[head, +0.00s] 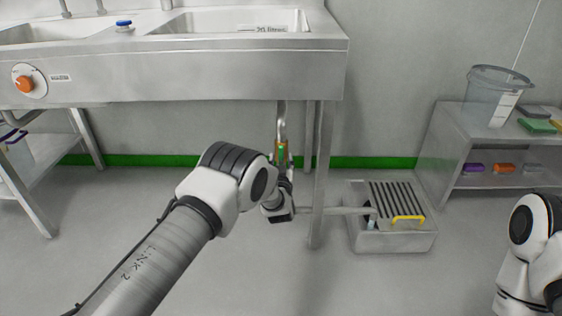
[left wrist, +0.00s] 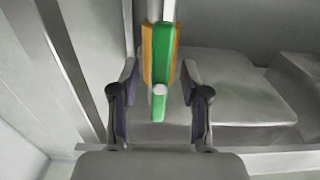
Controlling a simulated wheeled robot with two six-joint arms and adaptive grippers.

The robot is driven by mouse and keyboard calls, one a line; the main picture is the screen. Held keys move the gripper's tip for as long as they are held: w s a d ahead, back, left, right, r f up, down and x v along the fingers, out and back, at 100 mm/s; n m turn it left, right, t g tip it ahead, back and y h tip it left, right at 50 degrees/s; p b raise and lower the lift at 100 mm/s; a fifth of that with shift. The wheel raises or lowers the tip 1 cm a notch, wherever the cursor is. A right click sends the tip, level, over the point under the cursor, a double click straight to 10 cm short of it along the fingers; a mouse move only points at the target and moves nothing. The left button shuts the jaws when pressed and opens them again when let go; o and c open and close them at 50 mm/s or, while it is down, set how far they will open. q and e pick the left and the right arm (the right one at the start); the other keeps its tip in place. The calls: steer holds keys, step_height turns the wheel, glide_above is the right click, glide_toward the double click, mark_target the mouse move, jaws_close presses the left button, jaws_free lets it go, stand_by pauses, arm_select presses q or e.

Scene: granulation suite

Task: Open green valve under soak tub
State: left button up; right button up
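The green valve handle (left wrist: 163,66) runs down an orange valve body (left wrist: 147,52) on a pale pipe, between the fingertips of my left gripper (left wrist: 159,76) in the left wrist view. The fingers are apart, one on each side of the handle, and I see no clear contact. In the head view the valve (head: 281,152) shows small below the tub (head: 235,20), on the drain pipe (head: 282,118).
A steel sink leg (head: 322,180) stands just right of my left gripper. A floor drain box (head: 390,238) with a slotted grate and yellow handle (head: 408,218) lies further right. A low shelf (head: 436,150) with a clear bucket (head: 490,98) stands at the right wall.

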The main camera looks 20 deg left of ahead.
arm_select(q)
steer(key=v, duration=1.2)
